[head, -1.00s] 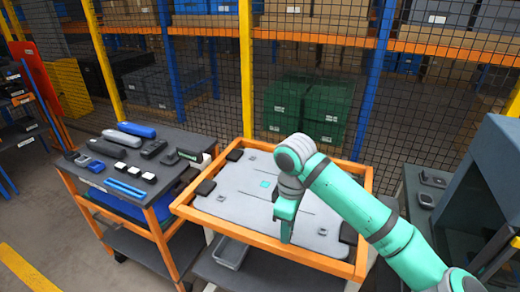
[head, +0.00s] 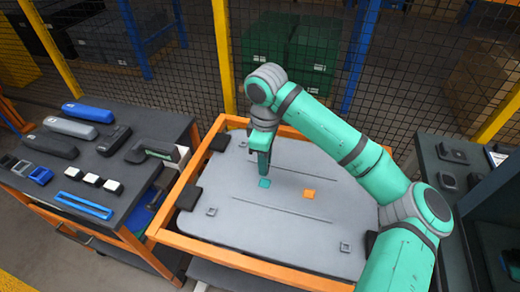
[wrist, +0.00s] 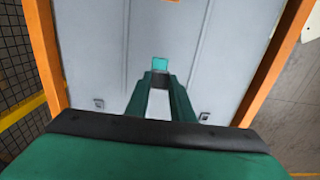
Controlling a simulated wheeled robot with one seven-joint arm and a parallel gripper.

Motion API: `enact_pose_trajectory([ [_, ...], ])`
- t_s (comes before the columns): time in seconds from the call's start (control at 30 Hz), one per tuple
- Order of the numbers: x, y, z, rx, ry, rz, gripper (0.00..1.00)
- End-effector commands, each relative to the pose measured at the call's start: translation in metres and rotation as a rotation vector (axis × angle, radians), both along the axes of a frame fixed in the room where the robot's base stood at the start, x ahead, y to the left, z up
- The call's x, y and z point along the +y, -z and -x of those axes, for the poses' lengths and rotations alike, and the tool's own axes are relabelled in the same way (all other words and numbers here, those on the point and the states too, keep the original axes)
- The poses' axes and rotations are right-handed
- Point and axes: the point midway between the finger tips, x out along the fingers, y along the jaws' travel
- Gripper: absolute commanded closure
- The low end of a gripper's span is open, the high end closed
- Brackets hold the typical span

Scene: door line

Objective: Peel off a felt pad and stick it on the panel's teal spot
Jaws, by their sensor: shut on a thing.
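The grey panel (head: 270,222) lies in an orange frame, with a small teal spot (head: 264,183) in its left middle part. An orange spot (head: 310,194) is to the right of it. My gripper (head: 261,173) points down just behind the teal spot, close over the panel. In the wrist view the teal spot (wrist: 160,63) shows just beyond my fingertips (wrist: 160,76). The fingers are close together at the tips. The small thing between them is mostly hidden, and I cannot make out its shape; I take it for a felt pad. I cannot tell whether it touches the panel.
The orange frame (head: 232,267) rises around the panel, with black blocks (head: 188,197) at its edge. A dark cart (head: 150,122) at left holds blue and black tools and white-topped pieces. Another dark bench stands right. Mesh fencing runs behind.

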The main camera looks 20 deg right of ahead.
Motion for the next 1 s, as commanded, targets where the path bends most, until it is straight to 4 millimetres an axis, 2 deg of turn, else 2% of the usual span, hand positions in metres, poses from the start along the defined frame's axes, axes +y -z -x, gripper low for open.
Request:
enact_pose_trajectory([
  [0.17, 0.0, 0.008, 0.0, 0.0, 0.001, 0.0, 1.0],
  [0.6, 0.0, 0.048, 0.0, 0.001, 0.001, 0.0, 1.0],
  [1.0, 0.0, 0.058, 0.0, 0.001, 0.001, -0.001, 1.0],
])
